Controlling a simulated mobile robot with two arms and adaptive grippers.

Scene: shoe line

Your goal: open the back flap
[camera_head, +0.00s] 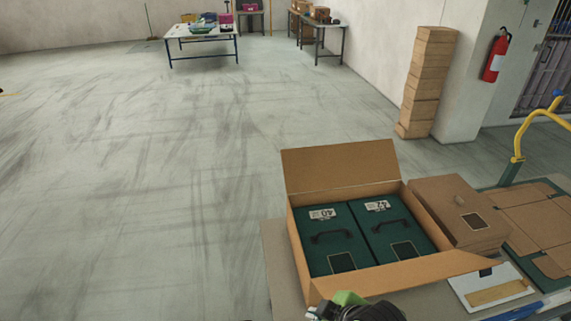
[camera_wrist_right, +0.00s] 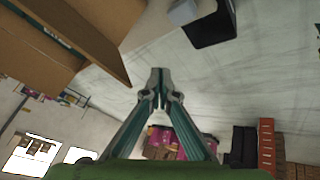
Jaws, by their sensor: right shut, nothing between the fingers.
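An open cardboard box (camera_head: 416,279) stands on the table and holds two dark green shoe boxes (camera_head: 337,243) with black handles, labelled 40 and 42. Its back flap (camera_head: 340,166) stands raised at the far side, leaning slightly back. The near flap is folded outward. My right gripper (camera_head: 352,308) shows only partly at the bottom edge, just in front of the box's near side. In the right wrist view its fingers (camera_wrist_right: 158,80) are together and empty, with a cardboard flap (camera_wrist_right: 90,40) up and to the left, apart from them. My left gripper is not in view.
A closed cardboard box (camera_head: 445,205) sits right of the open one, beside flattened cardboard (camera_head: 535,222). A white tray (camera_head: 485,288) lies at the front right. A yellow rail (camera_head: 520,140) rises at the right. Open floor lies left.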

